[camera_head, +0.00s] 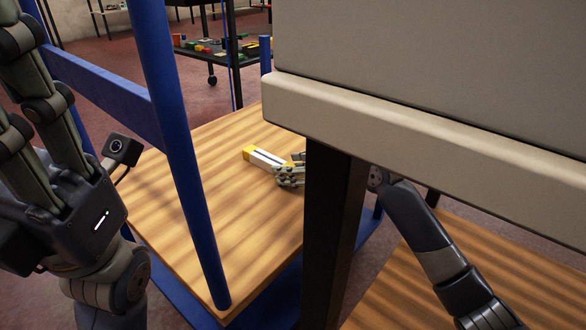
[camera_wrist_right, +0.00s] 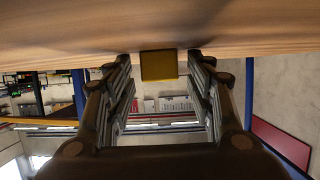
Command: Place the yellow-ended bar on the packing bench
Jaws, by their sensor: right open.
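The yellow-ended bar (camera_head: 268,158), white with a dark stripe and yellow ends, lies on a wooden board in a blue frame. My right gripper (camera_head: 290,176) reaches it from behind a dark post, which hides part of the gripper. In the right wrist view one yellow end (camera_wrist_right: 159,66) shows between the two open fingers (camera_wrist_right: 166,80), with gaps on both sides. My left gripper (camera_head: 38,120) is at the left edge, away from the bar; its fingertips are cut off. I cannot tell which surface is the packing bench.
A big pale slab (camera_head: 430,140) on a dark post (camera_head: 332,235) covers the upper right, above my right arm. Blue posts (camera_head: 185,150) rise beside the wooden board (camera_head: 215,225). A dark shelf cart (camera_head: 225,50) with small coloured items stands behind. The board's front is clear.

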